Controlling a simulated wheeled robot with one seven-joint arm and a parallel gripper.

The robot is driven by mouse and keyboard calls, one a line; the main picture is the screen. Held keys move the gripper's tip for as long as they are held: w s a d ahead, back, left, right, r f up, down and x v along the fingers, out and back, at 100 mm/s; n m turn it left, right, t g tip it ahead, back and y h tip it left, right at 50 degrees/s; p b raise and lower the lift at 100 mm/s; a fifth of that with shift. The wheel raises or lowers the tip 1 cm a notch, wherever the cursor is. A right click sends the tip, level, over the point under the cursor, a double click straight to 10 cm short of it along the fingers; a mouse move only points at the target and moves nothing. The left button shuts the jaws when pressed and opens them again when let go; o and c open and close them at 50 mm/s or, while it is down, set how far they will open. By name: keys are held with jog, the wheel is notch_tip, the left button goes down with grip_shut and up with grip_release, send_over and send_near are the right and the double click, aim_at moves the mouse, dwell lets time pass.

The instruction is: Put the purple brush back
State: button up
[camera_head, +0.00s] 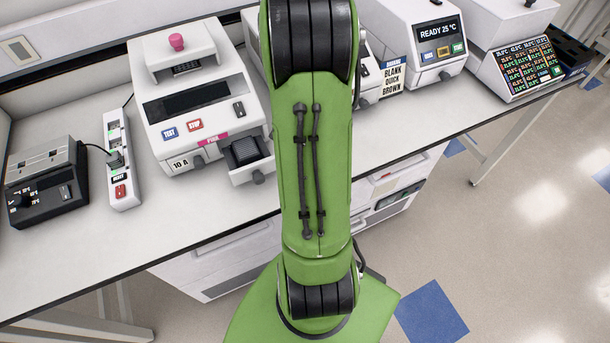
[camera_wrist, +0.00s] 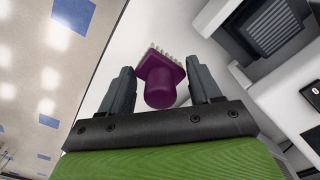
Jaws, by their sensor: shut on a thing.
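The purple brush (camera_wrist: 161,77) shows in the wrist view, with a rounded handle toward me and a row of pale bristles at its far edge. My gripper (camera_wrist: 160,82) is shut on it, with one dark finger on each side. White bench surface shows behind the brush. In the head view my green arm hides the gripper and the brush. A white cycler (camera_head: 200,92) with a pink knob stands left of my arm, with a small dark-ribbed drawer (camera_head: 247,152) sticking out at its front. This drawer also appears at upper right in the wrist view (camera_wrist: 262,30).
The white bench (camera_head: 75,258) has free room along its front left. A black box (camera_head: 45,190) and a white power strip (camera_head: 121,160) stand at left. More machines, including one with a "READY 25 °C" screen (camera_head: 438,36), stand at right. Open floor lies beyond the bench edge.

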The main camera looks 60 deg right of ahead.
notch_tip(320, 180, down, 9)
jog(key=shift+r+b, duration=0.15)
jog(key=shift+b, duration=0.35)
jog(key=o, duration=1.1)
